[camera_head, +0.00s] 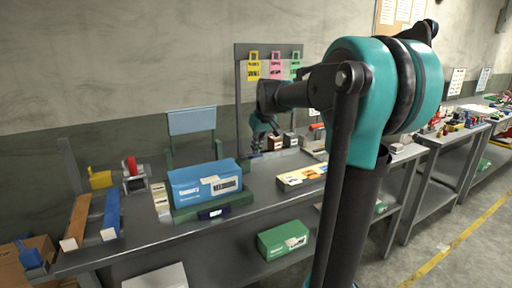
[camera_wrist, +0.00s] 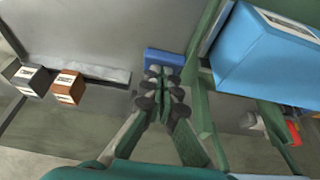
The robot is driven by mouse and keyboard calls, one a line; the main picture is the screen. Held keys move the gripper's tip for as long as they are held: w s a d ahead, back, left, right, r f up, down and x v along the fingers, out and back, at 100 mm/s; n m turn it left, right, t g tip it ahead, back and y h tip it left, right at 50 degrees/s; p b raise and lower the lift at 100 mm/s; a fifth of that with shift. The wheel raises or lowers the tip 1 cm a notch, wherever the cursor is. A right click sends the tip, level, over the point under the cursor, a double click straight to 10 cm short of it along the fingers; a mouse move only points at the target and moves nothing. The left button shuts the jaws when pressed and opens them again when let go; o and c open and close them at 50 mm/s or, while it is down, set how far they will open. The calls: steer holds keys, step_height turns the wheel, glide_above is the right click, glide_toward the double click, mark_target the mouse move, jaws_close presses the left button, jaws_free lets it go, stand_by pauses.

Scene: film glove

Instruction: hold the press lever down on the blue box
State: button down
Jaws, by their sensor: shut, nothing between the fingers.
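The blue box (camera_head: 205,185) sits on a green base (camera_head: 185,214) on the grey bench, left of my arm in the head view. It also shows at the upper right of the wrist view (camera_wrist: 265,55). My gripper (camera_wrist: 160,82) is shut and empty. In the head view my gripper (camera_head: 262,138) is over the back of the bench, right of the blue box and apart from it. A small blue block (camera_wrist: 165,60) lies just past the fingertips; contact cannot be told. A green bar (camera_wrist: 203,85) runs beside the fingers. I cannot clearly make out the press lever.
A brown box (camera_head: 275,142) and a black box (camera_head: 290,139) stand right of my gripper. A yellow and white box (camera_head: 300,177) lies nearer the front. A green box (camera_head: 283,239) is on the lower shelf.

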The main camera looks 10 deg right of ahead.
steer(key=s+f+t, duration=0.1)
steer(key=f, duration=0.1)
steer(key=s+f+t+y, duration=0.1)
steer(key=f, duration=0.1)
steer(key=s+d+f+t, duration=0.1)
steer(key=f, duration=0.2)
steer(key=shift+s+t, duration=0.15)
steer(key=shift+t, duration=0.25)
steer(key=shift+s, duration=0.1)
stand_by(1.6)
